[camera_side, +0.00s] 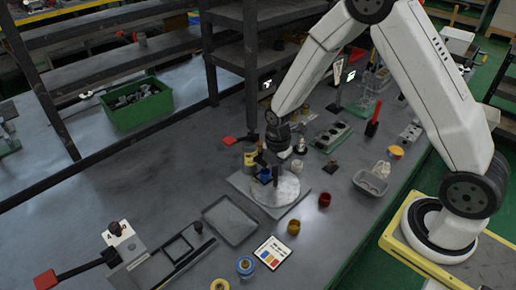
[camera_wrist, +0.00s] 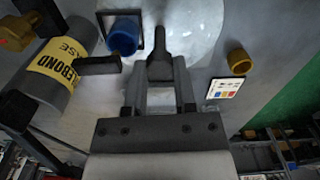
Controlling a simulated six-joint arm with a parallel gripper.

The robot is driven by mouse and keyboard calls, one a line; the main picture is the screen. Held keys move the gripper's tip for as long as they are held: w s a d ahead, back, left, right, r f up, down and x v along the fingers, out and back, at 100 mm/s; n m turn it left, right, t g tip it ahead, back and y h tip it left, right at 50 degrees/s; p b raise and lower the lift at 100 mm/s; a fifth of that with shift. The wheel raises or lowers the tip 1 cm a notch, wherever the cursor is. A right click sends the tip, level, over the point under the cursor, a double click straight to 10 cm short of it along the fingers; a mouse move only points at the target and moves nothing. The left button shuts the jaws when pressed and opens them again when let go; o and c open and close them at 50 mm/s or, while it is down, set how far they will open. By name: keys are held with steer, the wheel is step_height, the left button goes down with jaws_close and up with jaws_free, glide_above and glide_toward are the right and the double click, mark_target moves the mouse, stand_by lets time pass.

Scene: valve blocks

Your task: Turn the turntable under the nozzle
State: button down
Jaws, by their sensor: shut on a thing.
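The turntable is a pale round disc (camera_side: 285,192) on a grey square base; it fills the top of the wrist view (camera_wrist: 205,30). A blue cup (camera_wrist: 123,38) sits in a dark square frame on the disc, left of my gripper. My gripper (camera_wrist: 160,80) is shut on a dark upright handle (camera_wrist: 160,45) at the near part of the disc. In the side view my gripper (camera_side: 275,177) partly hides these.
A yellow cup (camera_side: 293,227) and a red cup (camera_side: 324,200) stand near the disc. An empty grey tray (camera_side: 230,220) and a card with coloured squares (camera_side: 272,252) lie in front. A dark shelf frame (camera_side: 250,70) rises behind.

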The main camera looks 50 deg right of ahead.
steer(key=shift+n, duration=0.5)
steer(key=shift+c, duration=2.1)
jaws_free()
steer(key=shift+r, duration=0.15)
steer(key=shift+r, duration=3.8)
steer(key=shift+s, duration=0.1)
steer(key=s+a+r+m+t, duration=0.1)
steer(key=s+r+m, duration=0.3)
steer(key=s+m, duration=0.8)
steer(key=m+t, duration=0.1)
steer(key=m, duration=0.6)
steer(key=shift+r+m+t, duration=0.25)
steer(key=shift+m+t, duration=0.05)
steer(key=shift+m, duration=0.1)
